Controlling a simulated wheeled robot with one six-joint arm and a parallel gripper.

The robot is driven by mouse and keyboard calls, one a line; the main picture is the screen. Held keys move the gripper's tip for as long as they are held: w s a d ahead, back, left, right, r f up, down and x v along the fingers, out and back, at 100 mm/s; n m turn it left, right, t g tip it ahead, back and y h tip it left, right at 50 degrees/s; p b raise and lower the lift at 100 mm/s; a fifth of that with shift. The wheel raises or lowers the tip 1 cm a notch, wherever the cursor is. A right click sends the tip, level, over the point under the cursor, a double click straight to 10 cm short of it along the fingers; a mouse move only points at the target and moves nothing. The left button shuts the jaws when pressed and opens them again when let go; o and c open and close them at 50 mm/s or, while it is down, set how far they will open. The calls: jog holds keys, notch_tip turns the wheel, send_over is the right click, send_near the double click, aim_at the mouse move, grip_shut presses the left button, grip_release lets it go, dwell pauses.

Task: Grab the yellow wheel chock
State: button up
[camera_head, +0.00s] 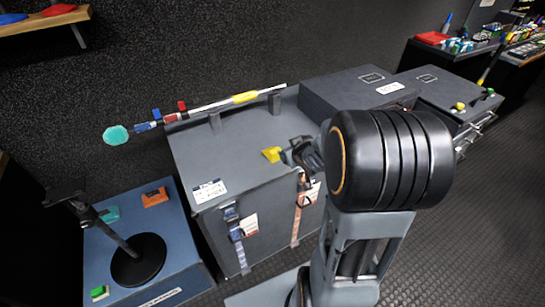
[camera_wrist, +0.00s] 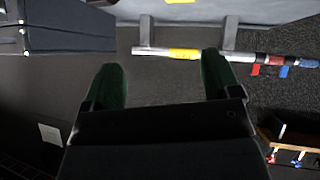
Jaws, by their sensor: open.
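The yellow wheel chock (camera_head: 271,154) is a small wedge on top of the grey flight case (camera_head: 222,150), in the middle of the head view. In the wrist view a yellow sliver at the top edge (camera_wrist: 181,1) looks like the same chock, mostly cut off by the frame. My gripper (camera_head: 290,155) is just right of the chock in the head view, partly hidden by my own arm. In the wrist view my gripper (camera_wrist: 162,78) has its two dark green fingers wide apart with nothing between them. Whether a finger touches the chock is unclear.
A pole with a yellow band (camera_head: 245,97) rests on brackets along the case's back edge. Black cases (camera_head: 345,88) stand to the right. A blue platform (camera_head: 185,270) with a black stand (camera_head: 138,262) is at the left. A wooden shelf (camera_head: 40,22) hangs upper left.

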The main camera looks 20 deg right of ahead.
notch_tip(320, 180, down, 6)
jog(key=w+d+t+y+b, duration=0.1)
jog(key=d+t+y, duration=0.1)
jog(key=y, duration=0.1)
jog(key=n+y, duration=0.1)
send_near(275, 150)
jog(key=shift+t, duration=0.4)
jog(key=w+f, duration=0.3)
jog(key=shift+w+a+f+b, duration=0.15)
jog(key=shift+w+a+b, duration=0.1)
jog(key=shift+w+b, duration=0.1)
jog(key=shift+x, duration=2.95)
jog(key=shift+a, duration=0.1)
jog(key=c, duration=1.1)
